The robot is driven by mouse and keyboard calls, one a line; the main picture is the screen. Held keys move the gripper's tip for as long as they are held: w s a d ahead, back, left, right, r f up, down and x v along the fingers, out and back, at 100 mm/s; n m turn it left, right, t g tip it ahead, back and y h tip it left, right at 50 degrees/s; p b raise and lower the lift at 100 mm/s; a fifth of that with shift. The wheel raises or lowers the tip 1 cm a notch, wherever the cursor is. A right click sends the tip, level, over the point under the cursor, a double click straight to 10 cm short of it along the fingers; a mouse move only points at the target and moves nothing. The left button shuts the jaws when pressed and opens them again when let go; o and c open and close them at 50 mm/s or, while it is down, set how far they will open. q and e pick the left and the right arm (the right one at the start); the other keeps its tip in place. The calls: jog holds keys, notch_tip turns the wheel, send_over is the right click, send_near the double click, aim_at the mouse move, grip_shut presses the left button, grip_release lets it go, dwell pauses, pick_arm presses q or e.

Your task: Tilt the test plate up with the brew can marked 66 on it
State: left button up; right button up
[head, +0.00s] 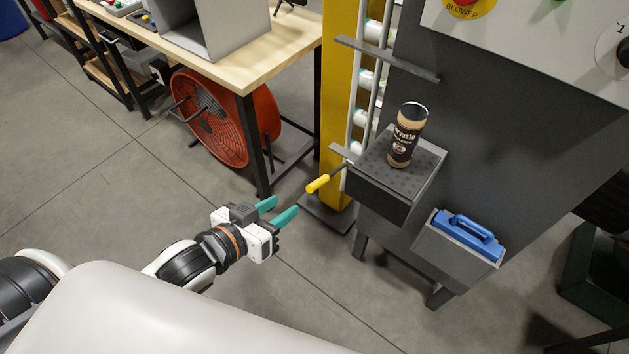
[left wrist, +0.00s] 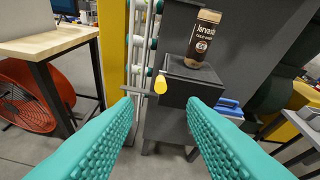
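A dark brown and tan brew can (head: 406,135) stands upright on the dark perforated test plate (head: 421,175). Its label reads something like "Jarvaste"; I cannot make out the number. The can also shows in the left wrist view (left wrist: 203,39), on the plate (left wrist: 190,72). A yellow-tipped handle (head: 318,184) sticks out to the left of the plate; it shows in the left wrist view (left wrist: 160,83) between my fingers. My left gripper (head: 281,209) is open and empty, with teal fingers, left of and apart from the handle. My right gripper is not in view.
A blue-handled block (head: 467,234) sits in a grey holder right of the plate. A yellow post (head: 337,90) and a rail chute with white cans (head: 366,80) stand behind. A wooden table (head: 262,55) with a red fan (head: 213,112) is at the back left.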

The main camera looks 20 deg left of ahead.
aim_at(306, 191)
pick_arm(q)
jog(key=p+x, duration=0.2)
jog(key=x, duration=0.8)
jog(key=shift+w+d, duration=0.15)
jog(key=shift+w, duration=0.15)
jog(key=shift+w+d+f, duration=0.15)
jog(key=shift+w+f, duration=0.15)
jog(key=shift+w, duration=0.25)
grip_shut()
